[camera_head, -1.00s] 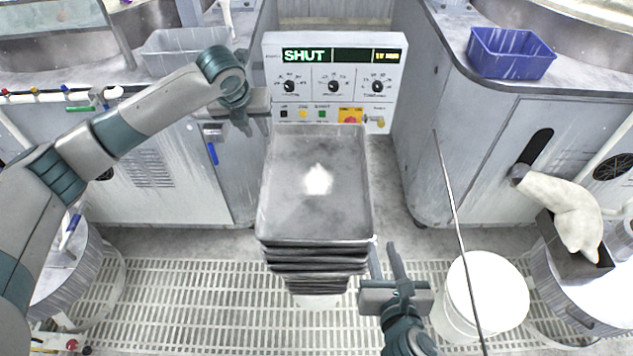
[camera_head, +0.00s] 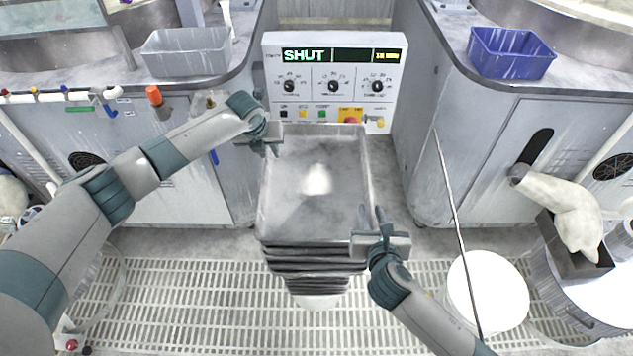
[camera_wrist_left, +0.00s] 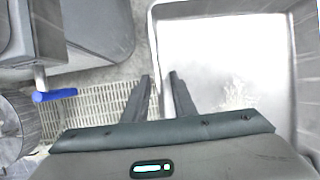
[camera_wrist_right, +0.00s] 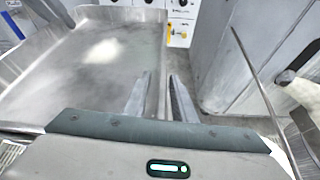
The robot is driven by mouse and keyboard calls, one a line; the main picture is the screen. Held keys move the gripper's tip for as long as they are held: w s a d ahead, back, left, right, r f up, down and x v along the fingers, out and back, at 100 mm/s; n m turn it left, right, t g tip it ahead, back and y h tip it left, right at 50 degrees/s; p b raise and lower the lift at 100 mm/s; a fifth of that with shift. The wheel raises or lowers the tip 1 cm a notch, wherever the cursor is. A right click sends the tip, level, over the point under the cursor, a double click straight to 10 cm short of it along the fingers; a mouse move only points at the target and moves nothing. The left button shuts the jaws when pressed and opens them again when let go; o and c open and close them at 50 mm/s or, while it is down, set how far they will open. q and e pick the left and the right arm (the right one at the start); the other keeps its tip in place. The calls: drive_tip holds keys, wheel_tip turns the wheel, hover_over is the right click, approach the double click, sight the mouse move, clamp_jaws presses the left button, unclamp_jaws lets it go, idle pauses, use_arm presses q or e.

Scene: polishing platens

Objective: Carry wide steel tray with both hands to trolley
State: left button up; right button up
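The wide steel tray (camera_head: 315,215) lies on top of a stack of similar trays in the middle of the head view. My left gripper (camera_head: 272,148) is at its far left rim. In the left wrist view its open fingers (camera_wrist_left: 159,76) stand either side of the tray's side wall, with a gap between them. My right gripper (camera_head: 372,210) is at the near right rim. In the right wrist view its fingers (camera_wrist_right: 160,75) are apart, with the tray's right wall (camera_wrist_right: 163,60) between them. Whether either touches the wall is unclear. I cannot make out a trolley.
A control panel (camera_head: 334,80) stands just behind the stack, between two grey cabinets. A white bucket (camera_head: 487,292) and a thin upright rod (camera_head: 451,195) are to the right. A blue bin (camera_head: 510,55) sits on the right counter. The grated floor (camera_head: 190,300) at front left is largely clear.

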use_arm(q)
drive_tip(key=shift+w+f, duration=0.2)
drive_tip(key=shift+f, duration=0.3)
use_arm(e)
drive_tip(key=shift+w+f, duration=0.2)
drive_tip(key=shift+w, duration=0.35)
use_arm(q)
drive_tip(key=shift+c, duration=0.7)
use_arm(e)
drive_tip(key=shift+c, duration=0.7)
use_arm(q)
clamp_jaws()
use_arm(e)
clamp_jaws()
use_arm(q)
drive_tip(key=shift+r, duration=0.15)
use_arm(e)
drive_tip(key=shift+r, duration=0.1)
